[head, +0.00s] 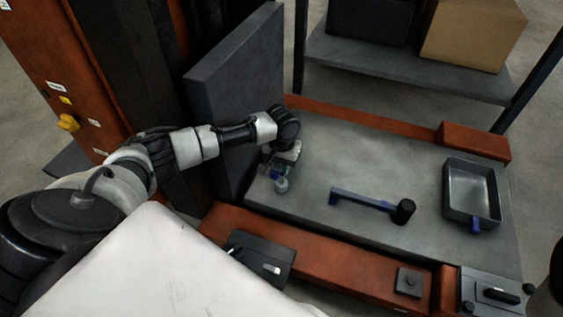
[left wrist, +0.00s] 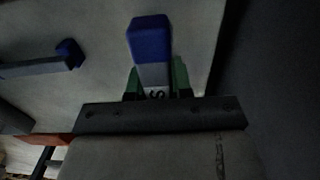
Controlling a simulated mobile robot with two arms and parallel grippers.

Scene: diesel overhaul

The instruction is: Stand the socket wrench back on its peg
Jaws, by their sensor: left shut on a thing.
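My left gripper (head: 281,172) is low over the grey bench top (head: 335,160), beside a tall dark panel. In the left wrist view its green-padded fingers (left wrist: 157,88) are shut on a grey tool with a blue end and a dark S-like mark, which I take to be the socket wrench (left wrist: 150,40). In the head view the gripper mostly hides this tool; a small grey round piece (head: 281,186) shows just below the fingers, and I cannot tell whether it belongs to the tool. I cannot make out a peg. My right gripper is not in view.
A blue-ended tool with a black cylindrical head (head: 404,211) lies mid-bench. A grey tray (head: 449,188) stands at the right. The dark panel (head: 235,95) rises close left of my gripper. An orange beam (head: 325,262) edges the front. Bench between gripper and tray is otherwise clear.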

